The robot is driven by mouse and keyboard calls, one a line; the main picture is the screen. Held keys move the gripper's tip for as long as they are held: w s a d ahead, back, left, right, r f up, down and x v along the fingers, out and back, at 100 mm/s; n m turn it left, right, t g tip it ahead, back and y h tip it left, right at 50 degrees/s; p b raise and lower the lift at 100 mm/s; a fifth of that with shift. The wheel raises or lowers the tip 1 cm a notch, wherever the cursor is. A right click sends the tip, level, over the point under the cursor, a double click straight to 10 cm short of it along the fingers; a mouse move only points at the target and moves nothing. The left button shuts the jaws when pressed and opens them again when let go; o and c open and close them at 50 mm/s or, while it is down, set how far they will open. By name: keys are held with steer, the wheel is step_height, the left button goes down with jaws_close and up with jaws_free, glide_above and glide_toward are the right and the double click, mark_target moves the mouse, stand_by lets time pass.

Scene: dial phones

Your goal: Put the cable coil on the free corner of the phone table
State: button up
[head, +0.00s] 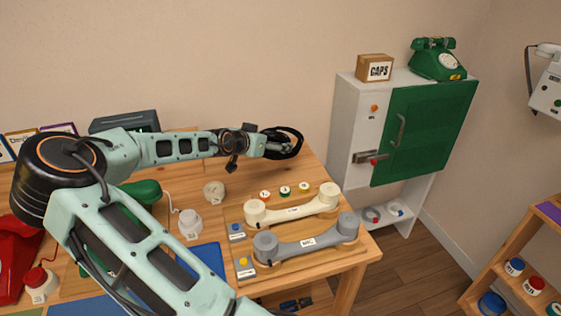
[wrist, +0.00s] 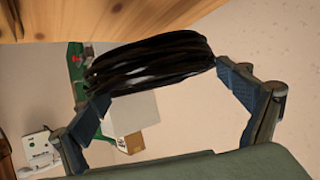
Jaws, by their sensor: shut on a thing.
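The black cable coil (head: 296,143) is in my gripper (head: 270,146), at the back right corner of the wooden phone table (head: 285,174). In the wrist view the coil (wrist: 150,62) spans between the two fingertips of my gripper (wrist: 165,90), which are shut on it from either side. The table's wood (wrist: 85,20) shows along the top of that view, close to the coil. I cannot tell whether the coil touches the tabletop. The back right part of the table below the coil looks bare.
A cream handset (head: 292,206) and a grey handset (head: 305,243) lie on a board at the table's front right. Several coloured caps (head: 285,190) sit behind them. A white cabinet with a green door (head: 425,130) stands right of the table. A red phone (head: 15,260) is far left.

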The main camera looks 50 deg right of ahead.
steer(key=d+f, duration=0.3)
steer(key=d+f+b, duration=0.1)
steer(key=f, duration=0.1)
steer(key=shift+s+d+f, duration=0.15)
steer(key=shift+s+f, duration=0.05)
steer(key=shift+s, duration=0.05)
step_height(320, 180, down, 3)
steer(key=shift+d+f, duration=0.15)
steer(key=shift+f, duration=0.05)
steer(key=o, duration=1.1)
steer(key=shift+o, duration=0.3)
steer(key=p+v, duration=0.1)
steer(key=v, duration=1.1)
